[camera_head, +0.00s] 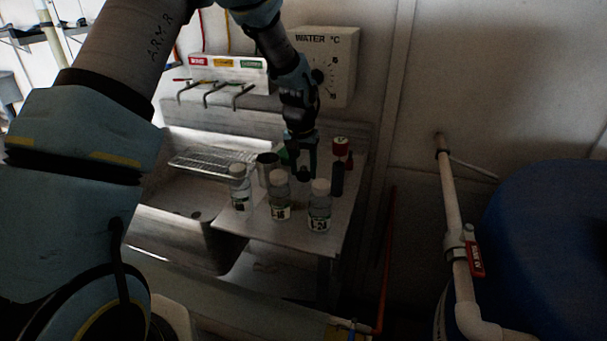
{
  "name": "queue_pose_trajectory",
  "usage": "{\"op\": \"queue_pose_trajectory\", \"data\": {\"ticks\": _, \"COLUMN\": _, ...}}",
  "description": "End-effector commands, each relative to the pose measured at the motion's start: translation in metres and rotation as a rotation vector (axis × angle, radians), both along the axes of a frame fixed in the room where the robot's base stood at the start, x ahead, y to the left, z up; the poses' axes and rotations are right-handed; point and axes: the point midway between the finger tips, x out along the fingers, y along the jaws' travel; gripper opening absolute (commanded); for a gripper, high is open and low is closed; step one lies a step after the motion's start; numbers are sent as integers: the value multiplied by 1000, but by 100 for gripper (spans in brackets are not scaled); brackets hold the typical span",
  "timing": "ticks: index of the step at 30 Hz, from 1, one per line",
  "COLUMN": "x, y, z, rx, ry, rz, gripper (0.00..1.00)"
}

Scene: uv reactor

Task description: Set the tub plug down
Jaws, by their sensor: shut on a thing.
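My gripper (303,172) points down above the steel side board (285,236) of the sink unit, behind the white-capped bottles. It is shut on a small dark thing between its fingertips, which I take to be the tub plug (303,176). The plug is small and dark here, and its lower part is hard to make out behind the bottle caps. I cannot tell whether it touches the board.
Three labelled bottles stand in front: left (239,190), middle (279,200), right (319,210). A metal cup (267,168) and a dark cylinder (338,180) flank the gripper. The sink basin (180,228) lies left; a blue drum (560,250) stands right.

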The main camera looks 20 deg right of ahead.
Motion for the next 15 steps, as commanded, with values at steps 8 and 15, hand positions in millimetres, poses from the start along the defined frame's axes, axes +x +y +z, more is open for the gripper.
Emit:
{"op": "queue_pose_trajectory", "data": {"ticks": 8, "x": 0, "y": 0, "z": -27, "rx": 0, "ry": 0, "rz": -1, "gripper": 0}}
{"op": "queue_pose_trajectory", "data": {"ticks": 15, "x": 0, "y": 0, "z": -29, "rx": 1, "ry": 1, "rz": 0, "gripper": 0}}
